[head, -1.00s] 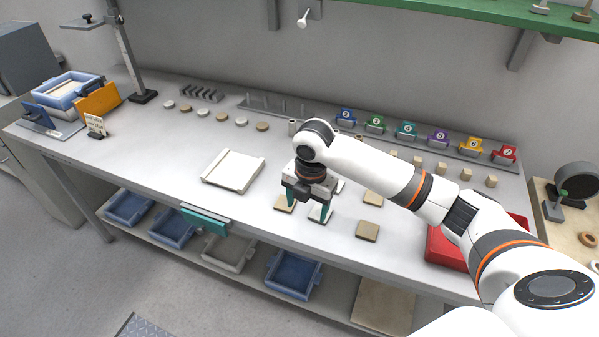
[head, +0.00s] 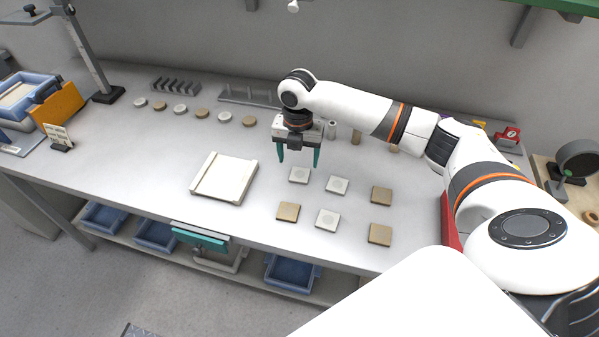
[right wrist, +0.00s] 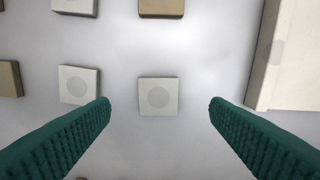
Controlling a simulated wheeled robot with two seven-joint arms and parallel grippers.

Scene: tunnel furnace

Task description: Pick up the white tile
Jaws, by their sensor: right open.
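Three white square tiles with a round mark lie on the bench: a back left one (head: 299,174), a back middle one (head: 337,184) and a front one (head: 327,219). My right gripper (head: 299,160) points down, open and empty, above the back left tile. In the right wrist view this tile (right wrist: 158,96) lies between the two green fingers, apart from both. Another white tile (right wrist: 78,85) lies just left of the left finger there. My left gripper is in neither current view.
Tan tiles (head: 288,211) (head: 380,235) lie among the white ones. A white tray (head: 225,178) lies left of the tiles. A row of round discs (head: 202,113) and a dark rack (head: 176,86) stand farther back. Bare bench surrounds the tiles.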

